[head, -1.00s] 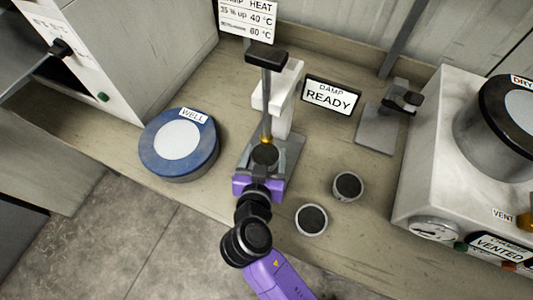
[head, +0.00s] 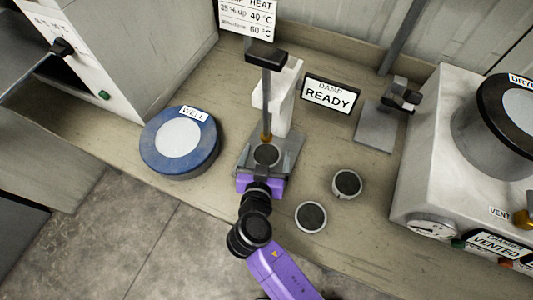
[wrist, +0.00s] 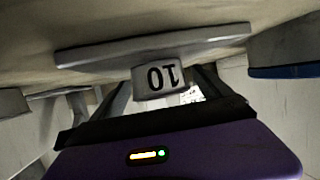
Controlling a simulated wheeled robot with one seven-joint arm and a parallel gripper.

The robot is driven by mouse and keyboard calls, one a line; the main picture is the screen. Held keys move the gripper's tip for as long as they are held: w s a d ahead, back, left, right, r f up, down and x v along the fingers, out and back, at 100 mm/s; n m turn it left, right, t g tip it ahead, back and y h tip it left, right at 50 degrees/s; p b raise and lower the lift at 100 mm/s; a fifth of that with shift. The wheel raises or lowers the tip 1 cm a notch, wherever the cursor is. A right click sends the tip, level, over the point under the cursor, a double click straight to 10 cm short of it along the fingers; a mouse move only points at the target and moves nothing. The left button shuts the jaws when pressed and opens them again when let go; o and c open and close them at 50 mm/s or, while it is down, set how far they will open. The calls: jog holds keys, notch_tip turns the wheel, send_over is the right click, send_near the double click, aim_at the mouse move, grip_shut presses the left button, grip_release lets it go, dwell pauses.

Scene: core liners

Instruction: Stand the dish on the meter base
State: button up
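The meter base (head: 288,150) is a grey plate under a tall stand on the bench. The dish (head: 266,154), a small round cup with a dark top, is upright on the plate, below the stand's brass tip (head: 266,137). In the wrist view the dish (wrist: 158,78) shows the number 10 upside down and meets the plate (wrist: 150,45). My gripper (head: 266,163) reaches in from the front, its fingers spread on either side of the dish. In the wrist view a gap shows between the dish and the right finger. The far side of the dish is hidden.
Two similar dishes stand on the bench right of the base, one farther back (head: 347,183) and one in front (head: 311,217). A blue WELL container (head: 180,165) is at left. A DAMP READY sign (head: 330,95) and small grey stand (head: 377,130) are behind; a white vented unit (head: 430,185) is at right.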

jog(key=shift+r+p, duration=0.25)
jog(key=shift+p, duration=0.05)
jog(key=b+v, duration=0.2)
jog(key=v, duration=1)
jog(key=shift+f, duration=0.1)
